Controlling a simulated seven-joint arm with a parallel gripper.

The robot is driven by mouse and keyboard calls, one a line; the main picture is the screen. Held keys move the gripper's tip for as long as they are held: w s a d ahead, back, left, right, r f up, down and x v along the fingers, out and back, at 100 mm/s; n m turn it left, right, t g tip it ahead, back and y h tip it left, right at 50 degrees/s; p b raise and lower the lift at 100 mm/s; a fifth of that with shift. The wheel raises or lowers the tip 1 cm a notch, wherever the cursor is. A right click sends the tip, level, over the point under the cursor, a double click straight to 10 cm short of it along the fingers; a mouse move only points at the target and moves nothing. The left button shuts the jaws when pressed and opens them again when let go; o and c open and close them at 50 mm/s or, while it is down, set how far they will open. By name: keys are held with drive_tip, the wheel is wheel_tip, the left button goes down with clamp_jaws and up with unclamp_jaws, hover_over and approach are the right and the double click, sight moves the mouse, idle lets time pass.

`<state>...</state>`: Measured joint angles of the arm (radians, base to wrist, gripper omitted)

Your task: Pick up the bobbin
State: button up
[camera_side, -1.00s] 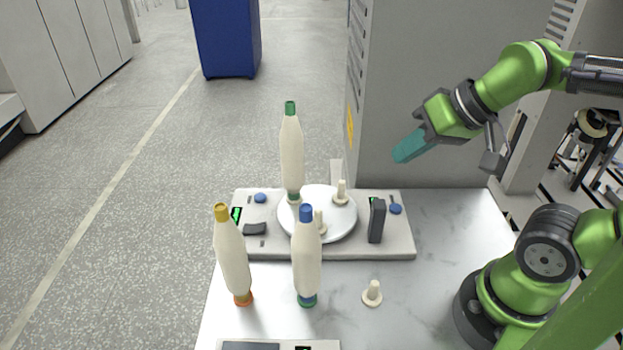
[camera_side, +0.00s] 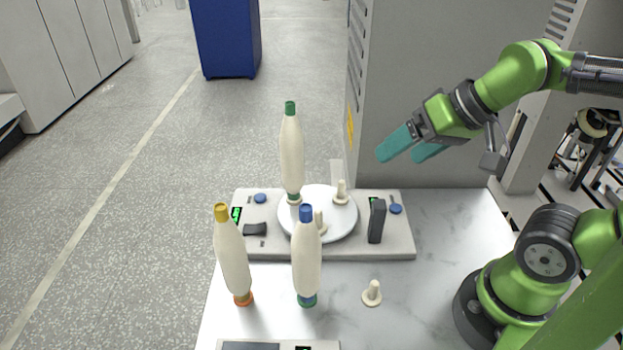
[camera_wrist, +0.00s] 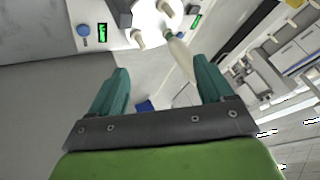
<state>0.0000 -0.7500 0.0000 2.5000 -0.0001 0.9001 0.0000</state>
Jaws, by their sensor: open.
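Three cream bobbins stand upright in the side view. The green-topped bobbin (camera_side: 291,155) is on the round white turntable (camera_side: 343,226). The yellow-topped bobbin (camera_side: 232,258), tilted slightly, and the blue-topped bobbin (camera_side: 306,262) stand on the table in front. My gripper (camera_side: 402,150) is open and empty, up and to the right of the turntable, apart from every bobbin. In the wrist view my gripper (camera_wrist: 158,88) shows its teal fingers spread, with one cream bobbin (camera_wrist: 181,58) beyond them near the right finger.
The turntable sits in a grey base (camera_side: 265,250) with an upright dark block (camera_side: 377,221). A bare cream peg (camera_side: 372,293) stands on the marble table (camera_side: 430,290). A tall grey cabinet (camera_side: 420,80) rises behind.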

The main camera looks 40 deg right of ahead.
sight(227, 275)
wheel_tip(227, 275, up, 4)
drive_tip(key=w+a+m+g+y, duration=0.6)
drive_tip(key=w+a+m+y, duration=0.55)
drive_tip(key=m, duration=0.35)
wheel_tip(227, 275, down, 16)
drive_tip(key=a+f, duration=0.1)
drive_tip(key=a, duration=0.1)
drive_tip(key=x, duration=1.5)
drive_tip(key=shift+w+a, duration=0.3)
drive_tip(key=shift+a, duration=0.1)
drive_tip(key=c, duration=1.1)
drive_tip(key=shift+r, duration=0.15)
